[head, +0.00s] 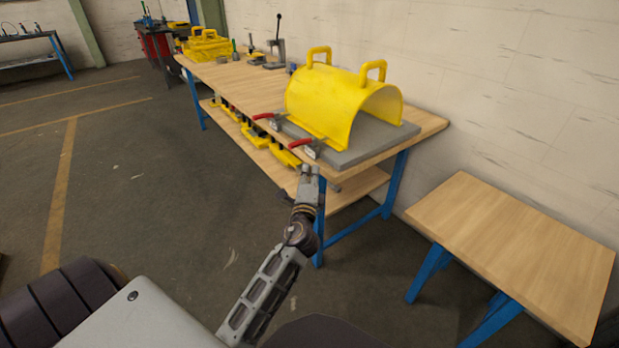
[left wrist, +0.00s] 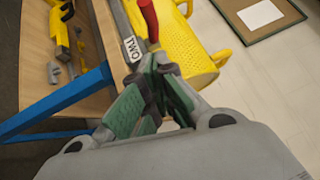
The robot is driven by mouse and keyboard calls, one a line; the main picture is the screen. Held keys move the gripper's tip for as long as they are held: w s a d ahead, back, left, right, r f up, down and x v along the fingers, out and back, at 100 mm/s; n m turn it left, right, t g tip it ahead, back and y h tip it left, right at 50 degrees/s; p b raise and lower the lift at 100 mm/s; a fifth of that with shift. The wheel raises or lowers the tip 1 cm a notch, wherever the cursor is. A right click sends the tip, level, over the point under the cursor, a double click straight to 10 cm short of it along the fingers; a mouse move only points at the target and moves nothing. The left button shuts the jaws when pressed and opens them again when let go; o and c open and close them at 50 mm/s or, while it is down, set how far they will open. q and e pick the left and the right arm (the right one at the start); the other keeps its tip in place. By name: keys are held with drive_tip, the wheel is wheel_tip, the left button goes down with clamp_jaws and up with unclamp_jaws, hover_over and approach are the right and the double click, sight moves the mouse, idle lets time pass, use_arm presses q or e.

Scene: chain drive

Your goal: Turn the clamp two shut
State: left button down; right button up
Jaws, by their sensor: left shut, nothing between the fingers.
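The clamp with the label TWO (left wrist: 133,48) has a red handle (left wrist: 149,18) and sits close beyond my left fingertips in the left wrist view. In the head view, two red-handled clamps stand along the front edge of the grey base plate (head: 372,146). The nearer one (head: 302,143) is just above my left gripper (head: 309,171); the farther one (head: 266,116) is to its left. The yellow cover (head: 340,105) stands on the plate behind them. My left gripper, also in the left wrist view (left wrist: 163,72), is shut and empty. Its fingertips partly hide the clamp's lower part.
The wooden workbench (head: 243,92) has blue legs and a lower shelf with yellow parts (head: 255,138). A lower wooden table (head: 515,240) stands at right. A lever press (head: 277,45) and yellow crate (head: 205,45) are farther back. The floor at left is clear.

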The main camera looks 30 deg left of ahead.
sight(305, 143)
use_arm(q)
drive_tip(key=shift+w+a+r, duration=0.25)
drive_tip(key=shift+w+a, duration=0.7)
drive_tip(key=shift+w+a+r, duration=0.2)
drive_tip(key=shift+w+a, duration=0.75)
drive_tip(key=shift+w, duration=0.05)
drive_tip(key=shift+w+a+r, duration=0.25)
drive_tip(key=shift+w+a, duration=0.7)
use_arm(e)
drive_tip(key=shift+f, duration=0.1)
use_arm(q)
drive_tip(key=shift+a, duration=0.1)
use_arm(e)
drive_tip(key=shift+w, duration=0.1)
